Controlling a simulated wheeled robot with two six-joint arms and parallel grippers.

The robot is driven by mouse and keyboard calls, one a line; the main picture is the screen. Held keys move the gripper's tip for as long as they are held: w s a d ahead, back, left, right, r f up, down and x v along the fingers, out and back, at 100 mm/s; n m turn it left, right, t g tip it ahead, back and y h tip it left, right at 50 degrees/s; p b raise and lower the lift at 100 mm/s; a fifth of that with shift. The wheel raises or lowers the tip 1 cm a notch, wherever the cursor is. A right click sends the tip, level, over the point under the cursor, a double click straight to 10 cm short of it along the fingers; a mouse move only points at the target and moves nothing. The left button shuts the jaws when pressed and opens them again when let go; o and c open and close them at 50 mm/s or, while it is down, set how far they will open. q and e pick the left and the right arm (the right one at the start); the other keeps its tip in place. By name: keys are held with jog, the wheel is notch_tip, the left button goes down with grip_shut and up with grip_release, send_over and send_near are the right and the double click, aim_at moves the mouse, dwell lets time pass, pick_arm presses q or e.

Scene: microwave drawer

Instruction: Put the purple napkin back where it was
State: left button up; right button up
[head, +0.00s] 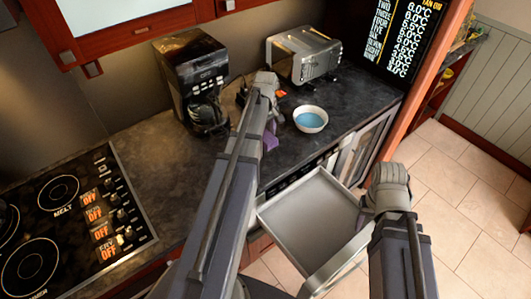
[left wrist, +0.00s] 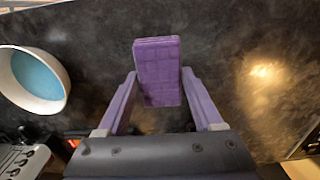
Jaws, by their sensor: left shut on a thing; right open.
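The purple napkin (left wrist: 158,70) is a folded, quilted-looking block held between the fingers of my left gripper (left wrist: 158,88), seen over the dark countertop in the left wrist view. In the head view the napkin (head: 271,139) shows as a small purple patch beside my left arm, left of the bowl. My left gripper is shut on it and is mostly hidden by its own arm there. My right gripper (head: 367,207) is by the right side of the pulled-out drawer (head: 308,218); its fingers are mostly hidden. The visible part of the drawer's inside is empty.
A white bowl (head: 310,119) with blue contents stands right of the left gripper. A coffee maker (head: 192,82) and a toaster (head: 303,54) stand at the back. The stove (head: 70,222) is at the left. Bare countertop (head: 345,95) lies right of the bowl.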

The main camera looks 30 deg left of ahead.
aim_at(266, 135)
pick_arm(q)
notch_tip(266, 135, down, 9)
jog(key=b, duration=0.8)
jog(key=shift+r, duration=0.15)
jog(key=o, duration=0.7)
jog(key=shift+f, duration=0.2)
jog(key=o, duration=0.5)
jog(key=shift+r, duration=0.15)
notch_tip(266, 135, up, 12)
jog(key=p, duration=1.2)
jog(key=shift+r, duration=0.15)
